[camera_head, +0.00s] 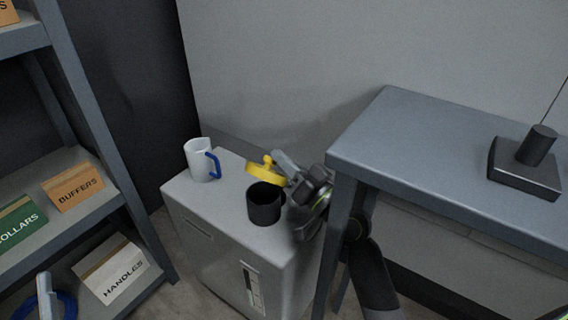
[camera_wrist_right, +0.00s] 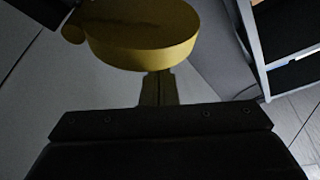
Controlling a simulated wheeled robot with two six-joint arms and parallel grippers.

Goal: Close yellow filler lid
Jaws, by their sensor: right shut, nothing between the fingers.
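The yellow filler lid (camera_head: 266,172) is tilted up over the back of a black round filler neck (camera_head: 265,205) on top of a grey cabinet. The neck's mouth is open to view. My right gripper (camera_head: 284,162) is shut and empty, just right of and behind the lid; I cannot tell whether it touches. In the right wrist view the lid (camera_wrist_right: 145,45) fills the top middle, with my shut fingers (camera_wrist_right: 158,88) just below it. My left gripper is in neither view.
A white cup with a blue handle (camera_head: 201,160) stands on the cabinet (camera_head: 215,220), left of the neck. A blue-grey table (camera_head: 430,140) with a black device (camera_head: 525,170) stands close on the right. A shelf with labelled boxes (camera_head: 74,187) is at left.

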